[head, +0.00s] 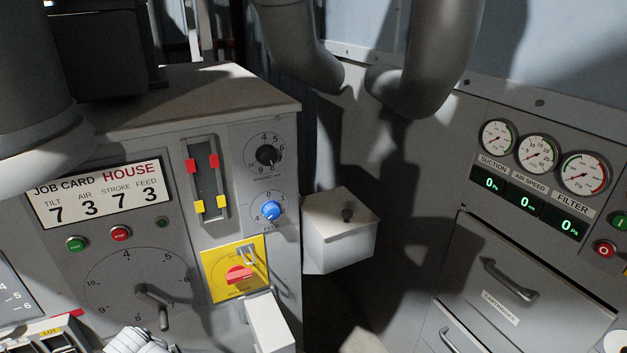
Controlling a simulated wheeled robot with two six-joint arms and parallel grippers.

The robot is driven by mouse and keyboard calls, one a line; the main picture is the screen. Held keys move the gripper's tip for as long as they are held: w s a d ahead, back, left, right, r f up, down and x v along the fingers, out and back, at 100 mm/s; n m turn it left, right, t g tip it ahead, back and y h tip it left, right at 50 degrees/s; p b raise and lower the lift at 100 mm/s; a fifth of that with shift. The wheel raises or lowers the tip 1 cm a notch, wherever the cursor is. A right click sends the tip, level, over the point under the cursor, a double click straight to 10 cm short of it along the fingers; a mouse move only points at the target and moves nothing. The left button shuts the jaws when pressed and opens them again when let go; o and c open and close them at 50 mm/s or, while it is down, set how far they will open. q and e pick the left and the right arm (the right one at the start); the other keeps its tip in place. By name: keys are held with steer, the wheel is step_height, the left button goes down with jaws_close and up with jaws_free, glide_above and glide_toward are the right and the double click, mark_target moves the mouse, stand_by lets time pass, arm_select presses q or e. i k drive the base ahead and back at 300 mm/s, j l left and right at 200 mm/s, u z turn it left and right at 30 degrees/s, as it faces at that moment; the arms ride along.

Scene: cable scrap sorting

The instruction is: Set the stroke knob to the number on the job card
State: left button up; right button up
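The job card (100,195) on the grey machine front at left is headed HOUSE and reads tilt 7, air 3, stroke 7, feed 3. The black stroke knob (267,155) is at the upper right of that front, in a ring of numbers with a small, blurred label below. I cannot tell which number its pointer marks. Nothing touches it.
Below the black knob is a blue feed knob (270,211), then a yellow plate with a red switch (239,274). A large dial with a crank handle (150,295) is at lower left. A grey box (340,245) juts out at right, near the gauge panel (536,175).

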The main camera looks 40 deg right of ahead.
mark_target(265, 155)
steer(key=z, duration=1.25)
